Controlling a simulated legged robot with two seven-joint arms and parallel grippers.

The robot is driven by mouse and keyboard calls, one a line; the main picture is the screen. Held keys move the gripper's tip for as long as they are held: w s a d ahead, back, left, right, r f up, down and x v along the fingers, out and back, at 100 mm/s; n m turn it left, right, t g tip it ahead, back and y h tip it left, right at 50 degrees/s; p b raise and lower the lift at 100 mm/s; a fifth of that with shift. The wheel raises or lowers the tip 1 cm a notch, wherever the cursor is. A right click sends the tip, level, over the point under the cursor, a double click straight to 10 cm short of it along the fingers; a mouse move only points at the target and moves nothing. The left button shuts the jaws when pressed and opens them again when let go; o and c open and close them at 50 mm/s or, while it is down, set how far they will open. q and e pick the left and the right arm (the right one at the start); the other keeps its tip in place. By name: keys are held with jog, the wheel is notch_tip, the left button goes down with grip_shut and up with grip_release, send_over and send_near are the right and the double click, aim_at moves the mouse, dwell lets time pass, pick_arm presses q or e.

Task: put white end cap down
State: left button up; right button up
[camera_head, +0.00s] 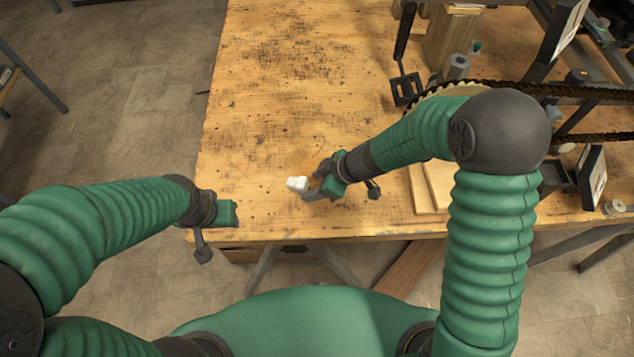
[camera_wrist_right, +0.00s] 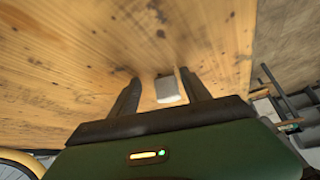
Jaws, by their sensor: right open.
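The white end cap (camera_head: 297,184) is a small white block at the front of the wooden workbench (camera_head: 260,120). My right gripper (camera_head: 312,184) is at the cap, reaching in from the right. In the right wrist view my right gripper (camera_wrist_right: 162,90) is open. The white end cap (camera_wrist_right: 168,89) lies between its two dark fingers, closer to the right-hand one. Whether the cap touches a finger or the bench is hard to tell. My left gripper (camera_head: 226,213) is at the bench's front left corner, apart from the cap; its fingers do not show clearly.
The bench is bare left of and behind the cap. Wooden boards (camera_head: 437,185), a dark chain (camera_head: 560,88) and a black frame with wooden blocks (camera_head: 452,38) occupy the right side. The bench's front edge is close to both grippers.

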jog(key=shift+a, duration=0.35)
jog(key=shift+a+r, duration=0.15)
pick_arm(q)
jog(key=r+p, duration=0.2)
jog(key=a+r+p, duration=0.1)
jog(key=r+p, duration=0.2)
pick_arm(e)
jog(key=v, duration=1.2)
pick_arm(q)
jog(key=shift+d+r, duration=0.15)
jog(key=shift+d, duration=0.15)
pick_arm(e)
jog(key=shift+d, duration=0.4)
pick_arm(q)
jog(key=shift+a, duration=0.1)
pick_arm(e)
jog(key=shift+a, duration=0.1)
